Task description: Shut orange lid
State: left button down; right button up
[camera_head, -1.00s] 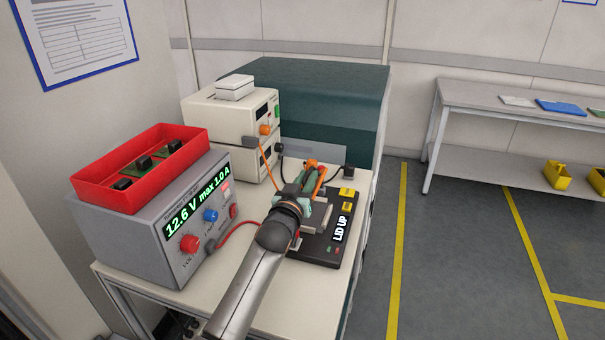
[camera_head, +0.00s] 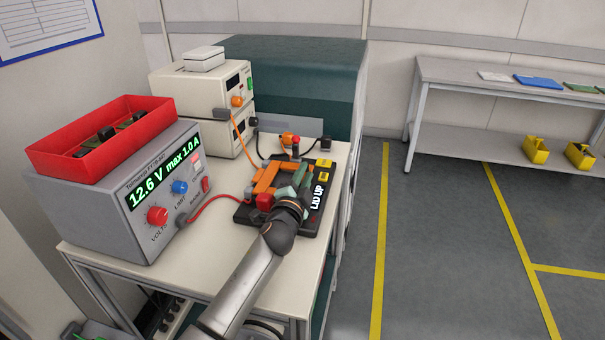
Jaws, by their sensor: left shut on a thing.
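The orange lid (camera_head: 267,179) is an open frame on the black test fixture (camera_head: 243,217) on the white bench. It lies low over the fixture, looking nearly flat; whether it touches the base is hidden. The fixture's display (camera_head: 318,190) reads "LID UP". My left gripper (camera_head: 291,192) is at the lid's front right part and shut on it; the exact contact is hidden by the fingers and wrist. A red block (camera_head: 264,202) shows at the front of the fixture, just left of the gripper. My right gripper is not in view.
A grey power supply (camera_head: 90,215) with a red bin (camera_head: 65,155) on top stands at left. A red cable (camera_head: 215,206) and an orange cable (camera_head: 241,135) run to the fixture. Stacked cream instruments (camera_head: 175,95) stand behind. The bench's front is clear.

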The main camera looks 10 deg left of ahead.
pick_arm(q)
jog(key=shift+w+a+f+y, duration=0.1)
jog(key=shift+a+f+y, duration=0.25)
jog(key=shift+a, duration=0.25)
jog(key=c, duration=0.9)
grip_release()
jog(key=shift+f, duration=0.1)
jog(key=shift+s+f, duration=0.1)
jog(key=shift+s, duration=0.1)
jog(key=shift+m, duration=0.3)
jog(key=s, duration=0.7)
jog(key=s+p, duration=0.1)
jog(key=s, duration=0.3)
jog(key=shift+d+r, duration=0.1)
jog(key=shift+r, duration=0.25)
jog(key=shift+s+d+r, duration=0.1)
jog(key=shift+s, duration=0.6)
jog(key=shift+d, duration=0.1)
